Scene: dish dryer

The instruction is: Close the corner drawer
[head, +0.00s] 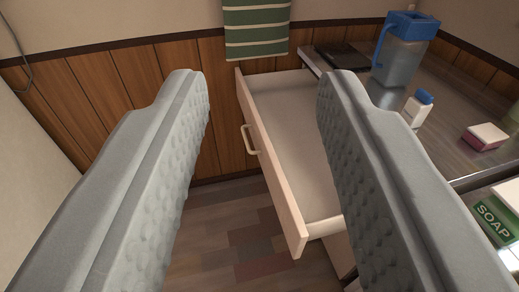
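The corner drawer (294,138) is pulled out from the cabinet under the counter. Its inside looks pale and empty. Its cream front panel (271,172) faces left and carries a light curved handle (249,139). My gripper (262,82) is open, with its two grey, bumpy fingers wide apart in the foreground. The drawer's front and handle show in the gap between the fingers, and nothing is held. The right finger hides part of the drawer's right side and part of the cabinet.
On the counter (447,150) at right stand a blue-lidded pitcher (398,65), a small blue-capped bottle (418,108) and a pink-and-white block (485,136). A soap box (492,220) is at lower right. A striped towel (256,28) hangs on the wood-panelled wall. Floor (225,240) left of the drawer is clear.

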